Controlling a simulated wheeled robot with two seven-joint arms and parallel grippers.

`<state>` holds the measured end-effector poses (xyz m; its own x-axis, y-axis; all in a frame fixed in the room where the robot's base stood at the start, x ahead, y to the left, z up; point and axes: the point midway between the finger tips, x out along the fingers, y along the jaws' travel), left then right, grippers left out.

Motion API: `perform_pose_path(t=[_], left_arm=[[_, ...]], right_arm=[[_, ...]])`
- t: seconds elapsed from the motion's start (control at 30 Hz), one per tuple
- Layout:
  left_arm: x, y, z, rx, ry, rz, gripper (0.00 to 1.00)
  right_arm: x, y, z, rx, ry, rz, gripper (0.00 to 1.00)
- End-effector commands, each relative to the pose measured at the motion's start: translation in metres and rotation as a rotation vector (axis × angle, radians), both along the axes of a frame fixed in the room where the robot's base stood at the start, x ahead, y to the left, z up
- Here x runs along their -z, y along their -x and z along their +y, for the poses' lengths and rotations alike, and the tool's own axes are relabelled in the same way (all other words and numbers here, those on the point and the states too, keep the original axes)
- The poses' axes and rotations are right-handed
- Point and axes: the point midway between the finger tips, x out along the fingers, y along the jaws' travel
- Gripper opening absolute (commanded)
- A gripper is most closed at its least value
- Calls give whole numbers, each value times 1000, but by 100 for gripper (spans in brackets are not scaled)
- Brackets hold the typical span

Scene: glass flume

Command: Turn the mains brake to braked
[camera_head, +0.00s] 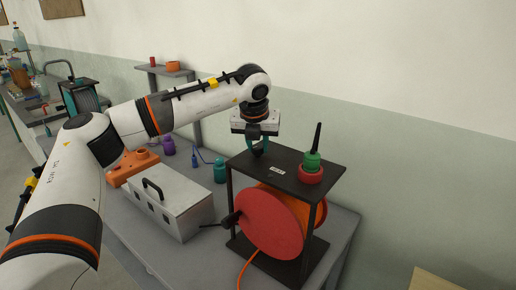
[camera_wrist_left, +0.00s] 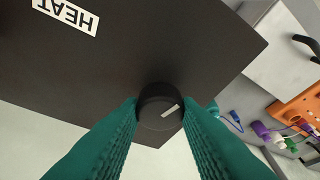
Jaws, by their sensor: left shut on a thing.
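A cable reel with a red drum (camera_head: 268,222) stands in a black frame on the grey bench. A round black knob (camera_wrist_left: 157,98) with a white mark sits near an edge of the frame's dark top plate (camera_head: 250,164). My left gripper (camera_head: 259,147) points down at it, its teal fingers shut on the knob's two sides. The mark points obliquely, toward the lower left of the wrist view. A white label reading HEAT (camera_wrist_left: 66,14) lies on the plate. A black lever (camera_head: 317,137) rises from a green and red base (camera_head: 311,170) at the plate's right. My right gripper is out of view.
A metal box (camera_head: 170,205) with a black handle stands left of the reel, below my arm. An orange holder (camera_head: 133,167), a purple bottle (camera_head: 168,146) and a teal bottle (camera_head: 220,171) are behind it. The wall is close behind the bench.

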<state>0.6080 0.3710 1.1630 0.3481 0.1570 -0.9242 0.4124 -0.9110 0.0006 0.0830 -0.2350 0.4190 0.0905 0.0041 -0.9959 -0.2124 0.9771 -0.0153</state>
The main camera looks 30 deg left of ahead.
Motion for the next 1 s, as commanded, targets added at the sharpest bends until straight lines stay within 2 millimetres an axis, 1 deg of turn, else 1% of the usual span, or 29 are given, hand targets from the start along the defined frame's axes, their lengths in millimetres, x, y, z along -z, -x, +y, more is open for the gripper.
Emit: perform_pose_path(t=[0.03,0.13,0.43,0.67,1.0], left_arm=[[3,0,1,42,2,-2,7],[2,0,2,137,2,-2,7],[0,0,3,422,3,-1,7],[-2,0,5,640,3,-2,7],[-3,-1,6,955,2,-1,7]], right_arm=[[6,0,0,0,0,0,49],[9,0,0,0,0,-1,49],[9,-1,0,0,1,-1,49],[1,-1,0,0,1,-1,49],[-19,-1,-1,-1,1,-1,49]])
